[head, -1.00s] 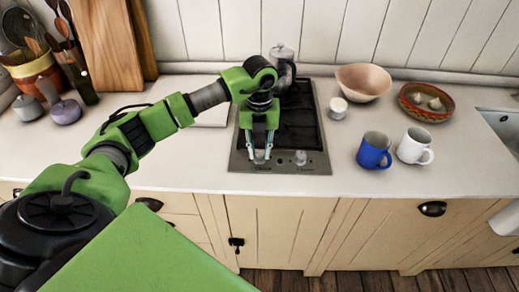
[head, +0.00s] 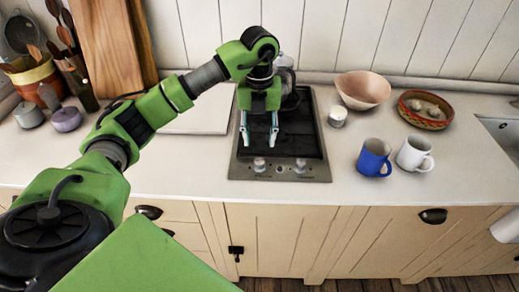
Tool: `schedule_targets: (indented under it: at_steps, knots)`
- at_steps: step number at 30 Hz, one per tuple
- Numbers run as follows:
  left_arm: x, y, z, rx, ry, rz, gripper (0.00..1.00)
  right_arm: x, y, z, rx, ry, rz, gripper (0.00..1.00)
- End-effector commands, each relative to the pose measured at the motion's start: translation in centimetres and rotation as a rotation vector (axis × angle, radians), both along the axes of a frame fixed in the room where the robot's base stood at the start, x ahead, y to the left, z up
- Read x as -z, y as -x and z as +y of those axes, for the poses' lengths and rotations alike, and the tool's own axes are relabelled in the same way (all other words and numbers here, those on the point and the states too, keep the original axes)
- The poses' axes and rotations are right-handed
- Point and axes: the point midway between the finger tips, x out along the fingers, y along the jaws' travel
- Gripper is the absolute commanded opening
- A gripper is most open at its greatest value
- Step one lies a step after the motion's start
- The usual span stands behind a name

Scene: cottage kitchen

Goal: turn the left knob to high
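The dark cooktop (head: 309,178) is set into the white counter. The left knob (head: 259,164) is a small pale knob on its front strip. The right knob (head: 300,165) stands to its right. The knobs' markings and setting are too small to read. My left gripper (head: 259,138) points down over the cooktop, above and behind the left knob in the picture. Its two fingers are apart, with nothing between them, and clear of the knob. My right gripper is not in view.
A metal moka pot (head: 287,76) stands at the back of the cooktop, partly hidden by my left arm. A small white jar (head: 337,116), blue mug (head: 374,158), white mug (head: 414,154), pink bowl (head: 363,89) and patterned bowl (head: 425,122) stand to the right. The front counter is clear.

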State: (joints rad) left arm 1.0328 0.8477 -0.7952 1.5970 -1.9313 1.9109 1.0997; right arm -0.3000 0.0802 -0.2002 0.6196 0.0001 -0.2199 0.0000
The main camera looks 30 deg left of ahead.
Motion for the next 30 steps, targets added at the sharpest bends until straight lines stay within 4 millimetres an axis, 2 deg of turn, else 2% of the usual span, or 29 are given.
schedule_targets:
  at_steps: [3, 9, 30]
  knots:
    - [-2.1, -0.1, 0.0, -0.001, 0.0, -0.004, 0.38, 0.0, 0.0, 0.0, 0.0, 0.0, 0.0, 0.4]
    - [-3.6, 0.0, 0.0, 0.0, 0.0, -0.001, 0.38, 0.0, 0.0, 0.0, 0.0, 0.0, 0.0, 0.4]
    - [-3.6, 0.0, 0.0, 0.0, 0.0, 0.0, 0.38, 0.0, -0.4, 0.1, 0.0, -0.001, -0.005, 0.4]
